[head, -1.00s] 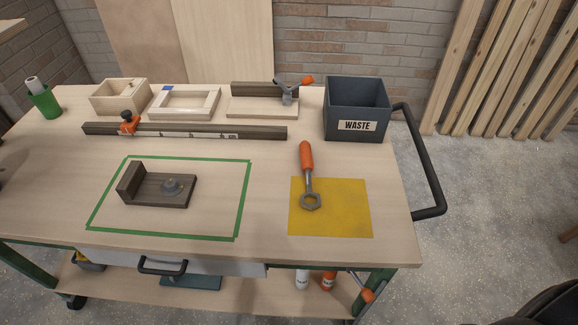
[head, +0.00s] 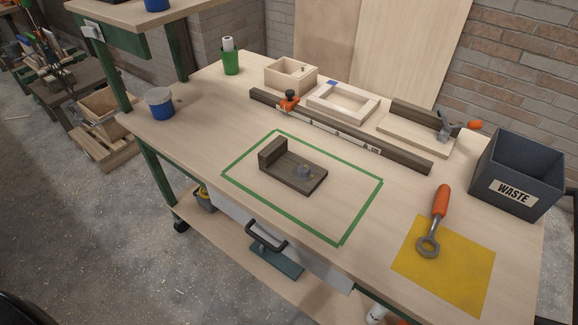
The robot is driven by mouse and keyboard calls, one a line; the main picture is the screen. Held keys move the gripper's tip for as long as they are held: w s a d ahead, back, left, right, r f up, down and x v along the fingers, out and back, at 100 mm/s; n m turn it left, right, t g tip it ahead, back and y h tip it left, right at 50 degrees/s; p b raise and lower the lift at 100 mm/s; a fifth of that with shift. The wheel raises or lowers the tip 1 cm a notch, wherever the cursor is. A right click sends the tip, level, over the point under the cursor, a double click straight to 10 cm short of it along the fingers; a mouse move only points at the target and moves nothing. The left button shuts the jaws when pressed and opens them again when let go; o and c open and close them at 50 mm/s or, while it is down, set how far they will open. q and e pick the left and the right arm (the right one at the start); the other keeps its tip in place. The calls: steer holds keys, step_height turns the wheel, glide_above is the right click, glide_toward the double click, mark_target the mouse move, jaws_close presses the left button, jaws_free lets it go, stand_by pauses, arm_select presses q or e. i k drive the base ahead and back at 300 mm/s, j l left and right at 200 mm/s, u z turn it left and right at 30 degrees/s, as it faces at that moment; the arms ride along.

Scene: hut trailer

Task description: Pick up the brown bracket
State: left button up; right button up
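The brown bracket (head: 292,170) lies on the workbench top inside a green tape rectangle (head: 363,211). It has a flat base with an upright block at its left end. Neither of my grippers shows clearly in the head view.
A wrench with an orange handle (head: 440,201) lies on a yellow mat (head: 470,277). A grey waste bin (head: 516,178) stands at the right. A dark bar (head: 340,134), wooden box (head: 286,77), frame (head: 366,105) and green cup (head: 231,63) line the back.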

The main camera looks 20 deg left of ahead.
mark_target(276, 160)
steer(key=i+j+z, duration=0.2)
steer(key=j, duration=0.4)
steer(key=j+z, duration=0.25)
steer(key=j, duration=0.35)
steer(key=i+j+z, duration=0.2)
steer(key=j, duration=0.4)
steer(key=k, duration=0.1)
